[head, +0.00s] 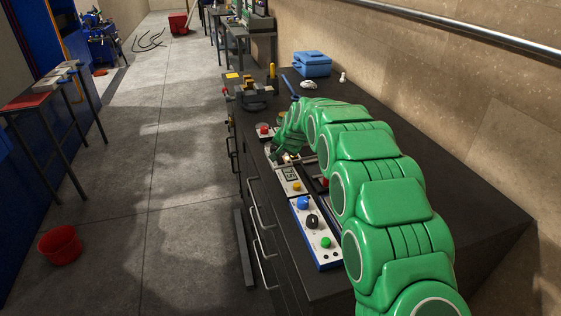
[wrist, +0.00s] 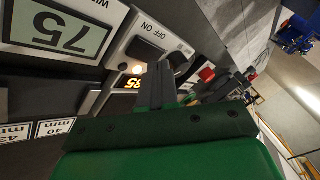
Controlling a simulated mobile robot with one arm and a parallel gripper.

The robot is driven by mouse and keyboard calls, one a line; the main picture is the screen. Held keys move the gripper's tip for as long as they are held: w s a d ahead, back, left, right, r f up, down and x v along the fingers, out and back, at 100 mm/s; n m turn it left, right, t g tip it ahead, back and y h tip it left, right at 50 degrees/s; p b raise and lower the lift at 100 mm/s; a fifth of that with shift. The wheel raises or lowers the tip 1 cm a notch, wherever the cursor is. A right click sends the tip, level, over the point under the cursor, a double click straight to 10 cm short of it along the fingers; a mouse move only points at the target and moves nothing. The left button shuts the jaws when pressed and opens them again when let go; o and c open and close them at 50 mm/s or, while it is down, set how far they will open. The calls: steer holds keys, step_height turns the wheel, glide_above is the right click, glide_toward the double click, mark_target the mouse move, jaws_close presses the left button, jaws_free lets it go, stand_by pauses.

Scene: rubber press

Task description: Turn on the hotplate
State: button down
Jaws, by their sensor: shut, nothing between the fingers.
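In the wrist view, a grey control box with a dark switch (wrist: 143,47) marked OFF and ON is close beyond my fingers. In the head view my gripper (head: 278,154) is low over the bench's front edge, at the row of controls. The hotplate itself cannot be clearly made out.
A display reading 75 (wrist: 62,35) is at the wrist view's upper left. In the head view, a panel with blue, black and green knobs (head: 315,232) lies nearer. My arm covers part of the bench.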

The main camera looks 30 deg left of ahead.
mark_target(281, 159)
steer(key=shift+r, duration=0.1)
steer(key=shift+w+a+r, duration=0.15)
steer(key=shift+r, duration=1.05)
steer(key=shift+w+a+r, duration=0.1)
steer(key=shift+a+r, duration=0.05)
steer(key=shift+r, duration=1)
steer(key=shift+d, duration=0.1)
steer(key=s+d+r+g+h, duration=0.1)
steer(key=s+d+r, duration=0.4)
steer(key=s+d, duration=0.5)
steer(key=s+d+r+g+h, duration=0.15)
steer(key=s+d+r, duration=0.5)
steer(key=d, duration=0.75)
steer(key=s+d+f+g+h, duration=0.1)
steer(key=s+d+f+g, duration=0.1)
steer(key=s+d, duration=1.4)
steer(key=s+d+f+m+g+h, duration=0.1)
steer(key=s+d+f+g+h, duration=0.1)
steer(key=s+d, duration=1.5)
steer(key=s, duration=0.3)
steer(key=shift+s+d+f, duration=0.25)
steer(key=shift+s+f, duration=0.1)
